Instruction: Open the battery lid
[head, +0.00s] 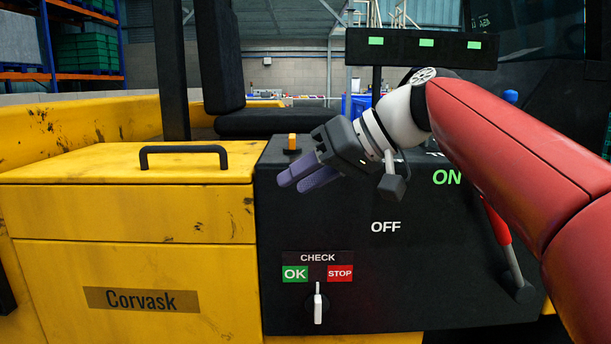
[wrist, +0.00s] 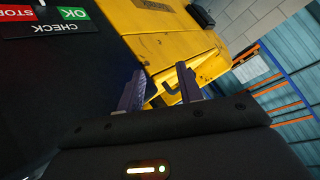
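The yellow battery lid (head: 90,200) lies shut on the left side of the machine, with a black bar handle (head: 184,150) on its top. My gripper (head: 291,185) hangs to the right of the lid, in front of the black panel. Its purple fingers point left and slightly down, and they are apart with nothing between them. In the wrist view my gripper (wrist: 160,69) is also open. There the handle (wrist: 172,87) shows beyond the fingers, partly hidden by them, with yellow lid surface around it. The gripper is clear of the handle.
The black panel carries a CHECK switch (head: 317,303), an orange button (head: 292,143) and a red-handled lever (head: 497,225) at the right. A seat (head: 275,122) and a dark post (head: 172,70) stand behind. The space above the lid's front is clear.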

